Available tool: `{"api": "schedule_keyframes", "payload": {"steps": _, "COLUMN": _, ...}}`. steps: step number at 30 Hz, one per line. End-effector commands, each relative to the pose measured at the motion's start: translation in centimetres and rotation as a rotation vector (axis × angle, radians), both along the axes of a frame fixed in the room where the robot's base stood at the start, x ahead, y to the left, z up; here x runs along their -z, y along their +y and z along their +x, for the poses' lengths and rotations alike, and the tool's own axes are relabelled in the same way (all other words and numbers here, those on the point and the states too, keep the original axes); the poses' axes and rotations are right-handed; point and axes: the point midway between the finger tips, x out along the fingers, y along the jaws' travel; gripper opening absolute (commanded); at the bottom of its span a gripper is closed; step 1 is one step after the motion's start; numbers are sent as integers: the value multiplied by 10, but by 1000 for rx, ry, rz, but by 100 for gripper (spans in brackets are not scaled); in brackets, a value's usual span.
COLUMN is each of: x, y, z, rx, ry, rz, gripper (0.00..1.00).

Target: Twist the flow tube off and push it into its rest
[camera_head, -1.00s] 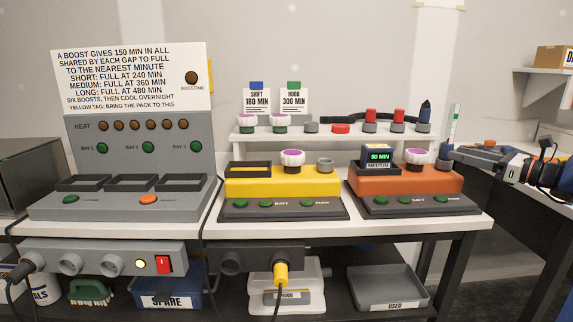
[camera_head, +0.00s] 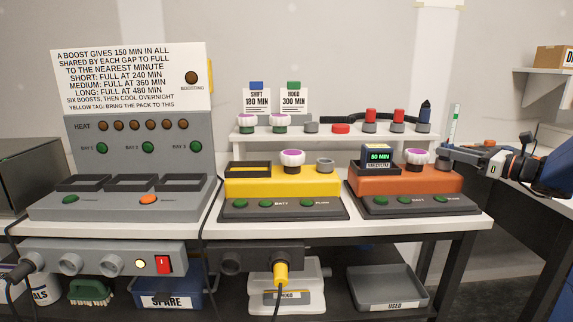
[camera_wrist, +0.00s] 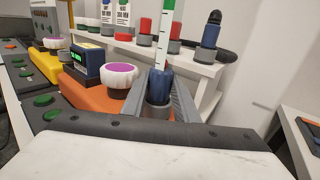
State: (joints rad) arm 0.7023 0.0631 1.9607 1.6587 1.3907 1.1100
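The flow tube, a white scale tube with green marks (camera_head: 455,119), stands upright at the right end of the orange unit (camera_head: 400,180). In the wrist view its blue collar (camera_wrist: 159,85) sits at a grey socket (camera_wrist: 156,111). My gripper (camera_wrist: 162,78) has one finger on each side of the collar, close against it, and appears shut on it. In the head view my gripper (camera_head: 455,153) reaches in from the right. Which holder is the tube's rest is not clear; an empty grey cup (camera_head: 311,128) stands on the white shelf (camera_head: 350,138).
Beside the collar are a purple-topped white knob (camera_wrist: 123,79) and a battery pack reading 50 min (camera_head: 379,156). Red and blue plugs (camera_head: 424,108) stand on the shelf behind. A yellow unit (camera_head: 245,185) is left of the orange one.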

Motion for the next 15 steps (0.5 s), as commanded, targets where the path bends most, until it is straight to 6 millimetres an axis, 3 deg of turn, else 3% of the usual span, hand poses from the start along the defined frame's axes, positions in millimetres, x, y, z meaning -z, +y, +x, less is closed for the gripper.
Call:
{"api": "schedule_keyframes", "payload": {"steps": 7, "x": 0, "y": -1, "z": 1, "rx": -25, "ry": -1, "rz": -1, "gripper": 0}}
{"api": "schedule_keyframes", "payload": {"steps": 15, "x": 3, "y": -3, "z": 4, "rx": -229, "ry": 1, "rz": 1, "gripper": 0}}
